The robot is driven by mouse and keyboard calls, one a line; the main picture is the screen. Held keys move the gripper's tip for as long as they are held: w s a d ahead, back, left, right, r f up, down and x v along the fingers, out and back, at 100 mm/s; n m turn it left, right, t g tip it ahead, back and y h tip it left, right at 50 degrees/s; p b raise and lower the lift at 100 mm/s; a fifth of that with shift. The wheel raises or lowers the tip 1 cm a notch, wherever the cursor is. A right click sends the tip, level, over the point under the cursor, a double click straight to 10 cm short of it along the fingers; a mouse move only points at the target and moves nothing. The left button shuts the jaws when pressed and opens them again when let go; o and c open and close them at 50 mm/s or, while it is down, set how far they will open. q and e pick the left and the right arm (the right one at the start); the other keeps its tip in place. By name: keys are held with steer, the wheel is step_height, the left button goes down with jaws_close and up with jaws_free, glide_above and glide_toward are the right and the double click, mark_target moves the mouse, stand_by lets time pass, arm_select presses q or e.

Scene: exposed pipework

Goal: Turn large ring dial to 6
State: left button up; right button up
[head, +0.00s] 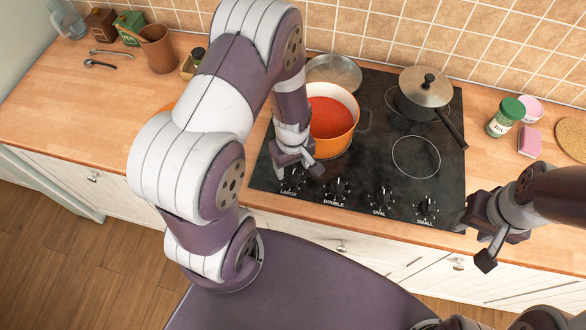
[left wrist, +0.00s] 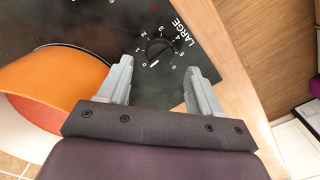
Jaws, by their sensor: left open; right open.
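The large dial (left wrist: 159,49) is a round black knob beside the printed word LARGE in the left wrist view, with white numbers around it. In the head view my left gripper (head: 296,162) hangs over the front left corner of the black cooktop (head: 385,185) and mostly hides the large dial. My right gripper (head: 476,245) is open and empty at the cooktop's front right.
An orange pot of red sauce (head: 345,143) stands close behind my left gripper. The double dial (head: 337,188), oval dial (head: 382,195) and small dial (head: 427,206) line the front edge. A lidded pan (head: 425,90) stands at the back right.

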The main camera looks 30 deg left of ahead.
mark_target(292, 175)
arm_select(q)
steer(key=shift+f, duration=1.95)
steer(key=shift+c, duration=0.3)
steer(key=c, duration=1)
